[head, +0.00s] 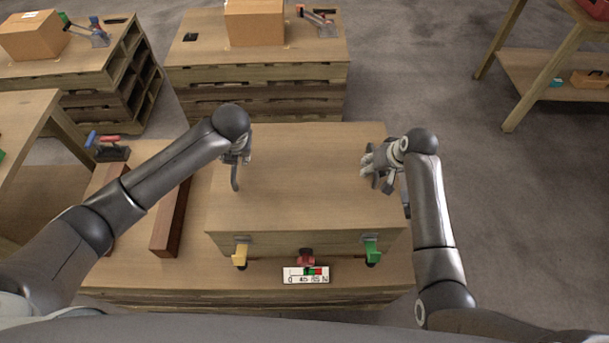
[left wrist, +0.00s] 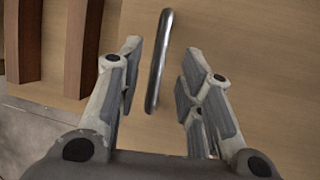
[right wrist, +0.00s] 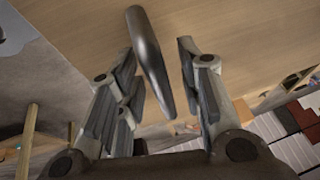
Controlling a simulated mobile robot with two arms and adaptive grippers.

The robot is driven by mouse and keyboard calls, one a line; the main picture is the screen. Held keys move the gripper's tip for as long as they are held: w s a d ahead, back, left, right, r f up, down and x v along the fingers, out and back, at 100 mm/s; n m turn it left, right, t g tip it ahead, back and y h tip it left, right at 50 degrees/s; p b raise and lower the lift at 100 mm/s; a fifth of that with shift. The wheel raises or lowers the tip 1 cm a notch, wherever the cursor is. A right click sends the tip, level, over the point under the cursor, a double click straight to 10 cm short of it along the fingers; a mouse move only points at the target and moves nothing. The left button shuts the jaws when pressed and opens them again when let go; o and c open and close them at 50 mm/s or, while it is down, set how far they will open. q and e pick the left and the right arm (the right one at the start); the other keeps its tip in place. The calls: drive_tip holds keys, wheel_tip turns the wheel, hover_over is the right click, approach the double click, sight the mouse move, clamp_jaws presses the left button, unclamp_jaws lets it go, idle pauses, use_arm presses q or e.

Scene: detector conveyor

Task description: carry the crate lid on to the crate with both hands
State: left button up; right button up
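The wooden crate lid (head: 305,175) is a wide flat board in the middle of the workbench, above the crate's front wall (head: 300,243). Whether it rests fully on the crate I cannot tell. My left gripper (head: 238,168) is at the lid's left side; in the left wrist view a metal bar handle (left wrist: 159,60) stands between its spread fingers, with gaps either side. My right gripper (head: 376,172) is at the lid's right side; in the right wrist view another bar handle (right wrist: 150,60) lies between its spread fingers, closer to the left one.
Yellow (head: 240,254), red (head: 306,257) and green (head: 371,250) clamps sit at the crate's front, with a marked gauge plate (head: 305,275) below. Two dark wooden bars (head: 170,220) lie left. Benches with cardboard boxes (head: 255,22) stand behind. Open floor lies right.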

drive_tip(key=shift+d+r, duration=0.1)
drive_tip(key=shift+r, duration=0.05)
use_arm(q)
drive_tip(key=v, duration=0.6)
use_arm(e)
drive_tip(key=v, duration=1.1)
drive_tip(key=shift+s+r, duration=0.25)
drive_tip(key=shift+r, duration=0.05)
use_arm(q)
drive_tip(key=shift+f, duration=0.1)
